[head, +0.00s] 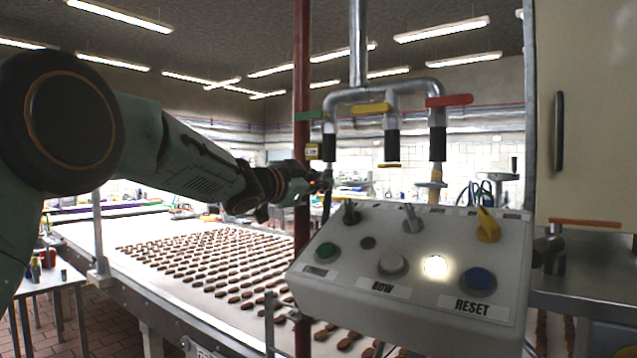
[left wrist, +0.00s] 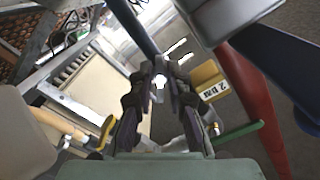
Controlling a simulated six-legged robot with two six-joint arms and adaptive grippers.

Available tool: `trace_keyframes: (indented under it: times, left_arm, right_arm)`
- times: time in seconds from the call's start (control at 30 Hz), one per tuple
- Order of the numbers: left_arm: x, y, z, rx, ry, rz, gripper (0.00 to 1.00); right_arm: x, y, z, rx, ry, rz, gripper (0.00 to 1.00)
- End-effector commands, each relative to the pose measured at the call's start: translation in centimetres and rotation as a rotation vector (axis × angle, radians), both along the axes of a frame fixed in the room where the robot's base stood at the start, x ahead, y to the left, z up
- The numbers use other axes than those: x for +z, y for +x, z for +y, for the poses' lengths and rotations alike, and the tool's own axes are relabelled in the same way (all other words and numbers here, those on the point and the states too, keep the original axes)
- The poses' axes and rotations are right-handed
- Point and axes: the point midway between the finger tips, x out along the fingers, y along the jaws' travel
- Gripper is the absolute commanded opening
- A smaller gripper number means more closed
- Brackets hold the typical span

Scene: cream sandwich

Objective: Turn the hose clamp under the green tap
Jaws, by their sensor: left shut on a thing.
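The green tap (head: 309,115) is at the left end of a grey pipe manifold, with a dark sleeve below it. In the left wrist view its green handle (left wrist: 238,133) shows at lower right. My left gripper (head: 322,182) is directly below this tap, reaching in from the left. In the left wrist view the left gripper (left wrist: 161,78) has its fingers closed in on a small pale part between the tips. This is at the hose clamp's place, but the fingers largely hide the clamp. A dark hose (head: 327,207) hangs below the gripper. My right gripper is out of view.
A yellow tap (head: 371,108) and a red tap (head: 449,100) stand to the right. A red post (head: 302,60) is close by the gripper. A control box (head: 340,290) with knobs and buttons sits in front. A conveyor (head: 90,232) carries rows of biscuits.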

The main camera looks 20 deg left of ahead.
Motion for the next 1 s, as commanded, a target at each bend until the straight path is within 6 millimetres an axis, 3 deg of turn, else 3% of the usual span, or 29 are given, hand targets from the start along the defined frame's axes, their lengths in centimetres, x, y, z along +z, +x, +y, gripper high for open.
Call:
trace_keyframes:
  times: [0.6,1.0]
  left_arm:
    - [-0.4,0.0,0.1,0.001,0.546,-0.192,0.00]
    - [-0.3,0.0,0.1,0.000,0.787,-0.282,0.00]
  right_arm:
    - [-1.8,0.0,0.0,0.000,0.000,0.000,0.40]
    - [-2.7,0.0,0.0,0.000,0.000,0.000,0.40]
